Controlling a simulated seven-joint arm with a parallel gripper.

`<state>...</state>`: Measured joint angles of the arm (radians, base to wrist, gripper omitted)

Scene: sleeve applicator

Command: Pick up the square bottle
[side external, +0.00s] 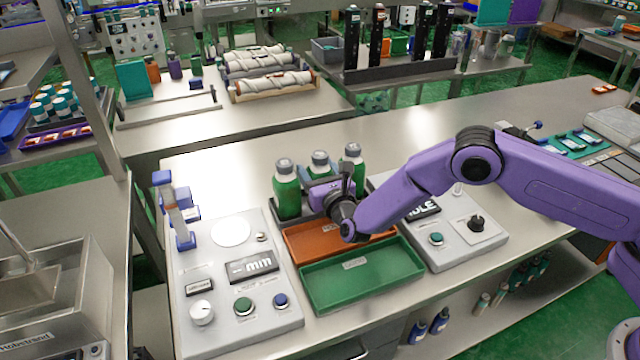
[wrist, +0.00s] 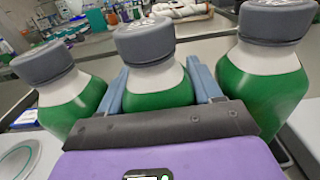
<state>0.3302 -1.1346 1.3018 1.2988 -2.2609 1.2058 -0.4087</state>
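Three green bottles with white shoulders and grey caps stand in a row at the back of the trays: a left one (side external: 287,192), a middle one (side external: 319,170) and a right one (side external: 354,168). The wrist view shows the left (wrist: 72,98), middle (wrist: 158,86) and right (wrist: 262,82) bottles. I cannot tell from the body shapes which is the square bottle. My gripper (wrist: 160,88) has its blue fingers on either side of the middle bottle. Whether they press on it is unclear; my purple hand hides its lower part.
An orange tray (side external: 310,243) and a green tray (side external: 345,286) lie in front of the bottles. Control panels stand left (side external: 232,325) and right (side external: 455,256). The neighbouring bottles stand close outside my fingers. The bench behind the bottles is clear.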

